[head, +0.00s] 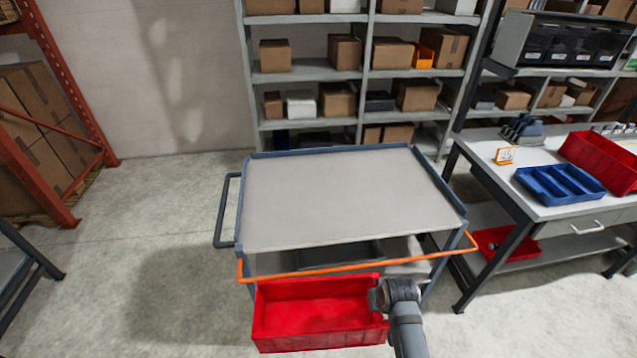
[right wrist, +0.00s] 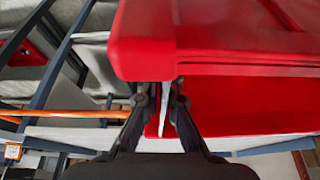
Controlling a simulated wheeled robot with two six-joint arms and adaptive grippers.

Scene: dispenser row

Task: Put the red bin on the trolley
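The red bin (head: 318,312) is open-topped and looks empty. In the head view it is in front of the trolley's near side, just below the orange handle in the picture, apart from the bare top. My right gripper (head: 382,296) is at the bin's right end. In the right wrist view, my right gripper's fingers (right wrist: 163,100) close on the bin's wall, with red bin surface (right wrist: 230,50) filling the upper right. The trolley (head: 340,195) has a clear grey top, blue frame and a lower shelf. My left gripper is not in view.
A workbench (head: 500,180) on the right carries a blue divided tray (head: 560,184) and another red bin (head: 605,160). A red container (head: 505,243) sits on its lower shelf. Shelving with boxes (head: 362,60) stands behind the trolley. Floor to the left (head: 150,220) is free.

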